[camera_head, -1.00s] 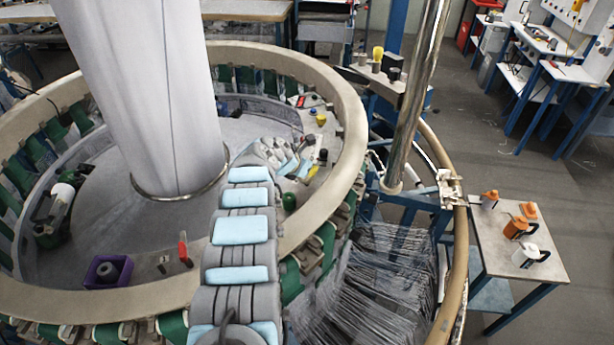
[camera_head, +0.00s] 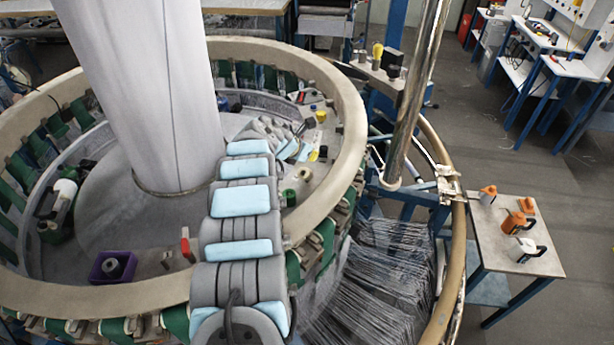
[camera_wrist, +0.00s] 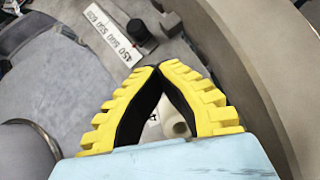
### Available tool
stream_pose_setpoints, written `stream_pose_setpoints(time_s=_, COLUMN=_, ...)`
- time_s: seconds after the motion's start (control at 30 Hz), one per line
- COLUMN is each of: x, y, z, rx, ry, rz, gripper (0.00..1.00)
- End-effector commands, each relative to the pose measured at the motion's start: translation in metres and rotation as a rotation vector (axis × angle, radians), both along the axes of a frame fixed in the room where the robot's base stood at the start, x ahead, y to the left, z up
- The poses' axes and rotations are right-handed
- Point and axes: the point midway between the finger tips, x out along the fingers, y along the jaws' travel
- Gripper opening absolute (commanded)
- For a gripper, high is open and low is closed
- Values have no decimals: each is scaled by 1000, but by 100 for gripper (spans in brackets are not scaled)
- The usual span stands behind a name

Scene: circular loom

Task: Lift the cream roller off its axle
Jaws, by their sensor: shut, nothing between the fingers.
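My gripper (camera_wrist: 158,70) has yellow ribbed fingers with black inner faces. In the wrist view its tips meet and hold nothing. A cream roller (camera_wrist: 174,122) shows through the gap between the fingers, beyond them; their inner edges partly cover it. I cannot tell whether the fingers touch it, and its axle cannot be made out. In the head view, my gripper (camera_head: 318,154) is small, near the inner right side of the loom ring (camera_head: 347,120).
In the wrist view, a numbered plate (camera_wrist: 112,33) lies near the fingers, and the ring's curved wall (camera_wrist: 262,70) is close on the right. In the head view, a purple box (camera_head: 113,267) sits inside the ring. A side table (camera_head: 490,245) holding orange and white containers stands at right.

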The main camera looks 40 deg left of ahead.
Motion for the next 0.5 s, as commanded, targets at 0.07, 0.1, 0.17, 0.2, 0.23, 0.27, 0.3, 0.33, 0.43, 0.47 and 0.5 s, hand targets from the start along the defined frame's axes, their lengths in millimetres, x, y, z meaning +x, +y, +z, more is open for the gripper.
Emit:
stream_pose_setpoints(time_s=0.07, x=1, y=0, z=7, rx=1, ry=-3, rz=-1, gripper=0)
stream_pose_setpoints(time_s=0.1, x=1, y=0, z=8, rx=2, ry=-3, rz=-2, gripper=0)
stream_pose_setpoints(time_s=0.17, x=1, y=0, z=7, rx=2, ry=-2, rz=-2, gripper=0)
stream_pose_setpoints(time_s=0.2, x=1, y=0, z=7, rx=1, ry=-2, rz=-1, gripper=0)
stream_pose_setpoints(time_s=0.23, x=1, y=0, z=7, rx=1, ry=-2, rz=-1, gripper=0)
stream_pose_setpoints(time_s=0.27, x=1, y=0, z=7, rx=1, ry=-2, rz=-1, gripper=0)
stream_pose_setpoints(time_s=0.3, x=1, y=0, z=7, rx=1, ry=-2, rz=-1, gripper=0)
stream_pose_setpoints(time_s=0.33, x=1, y=0, z=7, rx=1, ry=-1, rz=-1, gripper=8)
stream_pose_setpoints(time_s=0.43, x=1, y=-1, z=7, rx=1, ry=-1, rz=-2, gripper=22)
stream_pose_setpoints(time_s=0.47, x=1, y=0, z=6, rx=1, ry=-1, rz=-2, gripper=22)
stream_pose_setpoints(time_s=0.5, x=1, y=0, z=6, rx=1, ry=-1, rz=-2, gripper=22)
